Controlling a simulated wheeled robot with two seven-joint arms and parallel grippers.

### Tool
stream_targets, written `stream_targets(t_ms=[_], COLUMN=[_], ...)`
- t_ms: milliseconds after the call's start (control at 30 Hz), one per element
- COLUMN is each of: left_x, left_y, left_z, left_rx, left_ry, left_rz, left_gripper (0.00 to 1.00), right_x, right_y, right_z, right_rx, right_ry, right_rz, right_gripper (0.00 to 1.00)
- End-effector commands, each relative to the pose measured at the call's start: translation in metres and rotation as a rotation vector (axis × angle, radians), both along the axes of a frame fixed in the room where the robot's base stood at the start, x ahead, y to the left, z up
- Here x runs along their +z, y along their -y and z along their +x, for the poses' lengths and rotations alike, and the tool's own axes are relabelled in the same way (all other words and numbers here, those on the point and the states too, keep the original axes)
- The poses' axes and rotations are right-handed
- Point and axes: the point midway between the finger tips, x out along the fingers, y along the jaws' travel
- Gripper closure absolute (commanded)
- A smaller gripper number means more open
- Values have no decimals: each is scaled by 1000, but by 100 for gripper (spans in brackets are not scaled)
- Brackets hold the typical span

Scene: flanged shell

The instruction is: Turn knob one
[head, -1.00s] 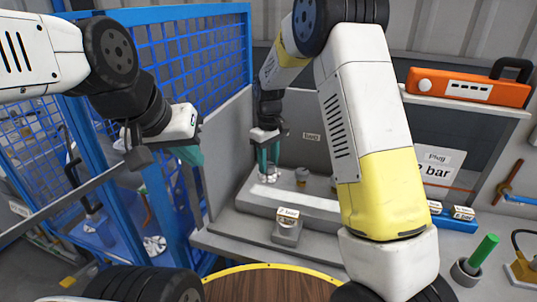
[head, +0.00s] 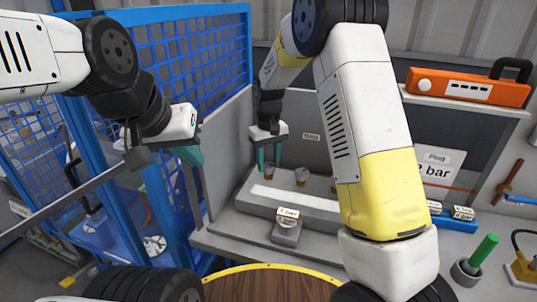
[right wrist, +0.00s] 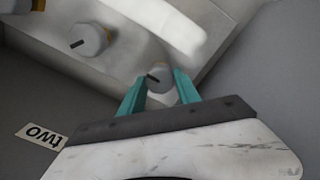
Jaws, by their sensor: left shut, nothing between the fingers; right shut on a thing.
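My right gripper (head: 268,160) has its teal fingers at the leftmost of several knobs on the grey block. In the right wrist view the fingers (right wrist: 160,88) are shut on a grey knob (right wrist: 158,77) with a dark line on its face, one finger on each side. A second grey knob (right wrist: 90,40) with a similar dark line and a yellow-brown collar stands on the same block. In the head view this second knob (head: 301,176) is right of my right gripper. My left gripper (head: 190,154) is shut and empty at the left, well away from the knobs.
A label reading "two" (right wrist: 42,137) shows on the grey panel. A small labelled box (head: 287,229) stands before the block. Blue mesh fencing (head: 200,50) is at the left. An orange case (head: 467,87) sits on a shelf, and a green-handled tool (head: 482,251) stands at the right.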

Motion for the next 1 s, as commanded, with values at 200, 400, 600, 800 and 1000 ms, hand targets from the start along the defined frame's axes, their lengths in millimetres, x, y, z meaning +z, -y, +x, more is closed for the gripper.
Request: stream_targets(t_ms=[200, 400, 600, 800, 1000], left_x=[0, 0, 0, 0, 0], left_y=[0, 0, 0, 0, 0], left_z=[0, 0, 0, 0, 0], left_rx=[0, 0, 0, 0, 0], left_ry=[0, 0, 0, 0, 0], left_rz=[0, 0, 0, 0, 0], left_gripper=[100, 100, 100, 100, 100], right_x=[1, 0, 5, 35, 66], right_y=[0, 0, 0, -1, 0], right_z=[1, 0, 1, 1, 1], right_rx=[-2, -1, 0, -1, -1], right_ry=[3, 2, 3, 6, 4], right_rz=[1, 1, 1, 4, 2], right_gripper=[44, 40, 40, 40, 40])
